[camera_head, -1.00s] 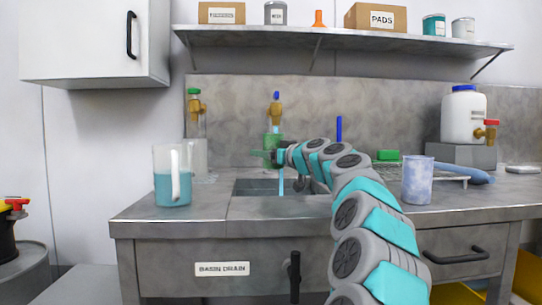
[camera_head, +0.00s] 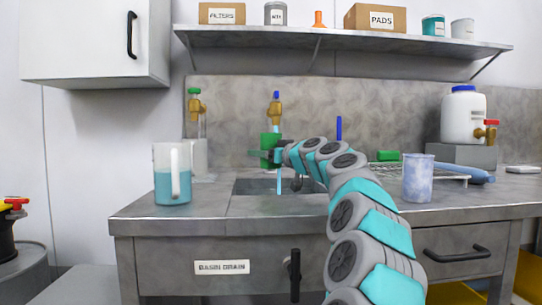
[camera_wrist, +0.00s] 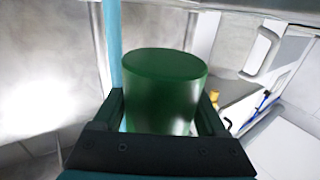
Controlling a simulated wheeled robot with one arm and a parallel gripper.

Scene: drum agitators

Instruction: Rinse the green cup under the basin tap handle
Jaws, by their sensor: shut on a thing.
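The green cup (camera_head: 270,140) is held just below the brass basin tap (camera_head: 275,113) with its blue handle (camera_head: 276,95). My gripper (camera_head: 270,156) is shut on the cup, above the basin (camera_head: 252,187). A thin cyan water stream (camera_head: 279,183) falls below the cup into the basin. In the wrist view, the green cup (camera_wrist: 162,95) is between the two fingers of my gripper (camera_wrist: 162,108), with a smooth green end face showing. The water stream (camera_wrist: 111,45) runs beside the cup there. I cannot tell whether water enters the cup.
A pitcher of blue liquid (camera_head: 172,180) stands left of the basin. A tap with a green handle (camera_head: 195,104) is at the back left. A shelf (camera_head: 340,39) hangs above.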

